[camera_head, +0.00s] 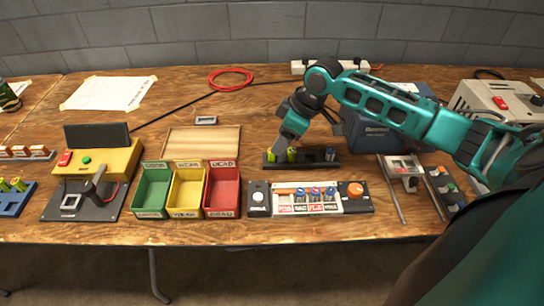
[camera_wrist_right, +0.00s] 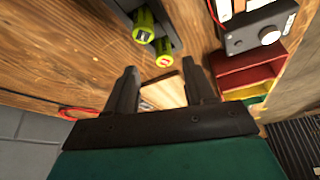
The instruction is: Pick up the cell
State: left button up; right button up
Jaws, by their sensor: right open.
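Green cells stand in a long dark rack (camera_head: 270,163) in the middle of the table; one green cell (camera_head: 292,155) shows beside my right gripper (camera_head: 281,146) in the head view. A dark cell (camera_head: 330,154) stands at the rack's right end. In the right wrist view, two green cells (camera_wrist_right: 143,26) (camera_wrist_right: 163,51) are beyond my open right gripper (camera_wrist_right: 163,78), with nothing seen between its fingers. Its fingers partly hide the rack's left part in the head view. My left gripper is not in view.
Green, yellow and red bins (camera_head: 152,190) (camera_head: 187,190) (camera_head: 222,190) stand left of the rack. A white charger (camera_head: 300,210) with several cells lies in front. A dark blue box (camera_head: 372,135) is close behind on the right. A blue tray (camera_head: 14,200) holds more green cells at far left.

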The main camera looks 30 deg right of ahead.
aim_at(272, 156)
jog(key=x, duration=0.3)
jog(key=b+x, duration=0.1)
jog(key=x, duration=0.1)
jog(key=shift+s+a, duration=0.1)
jog(key=shift+a, duration=0.15)
jog(key=shift+r, duration=0.1)
grip_shut()
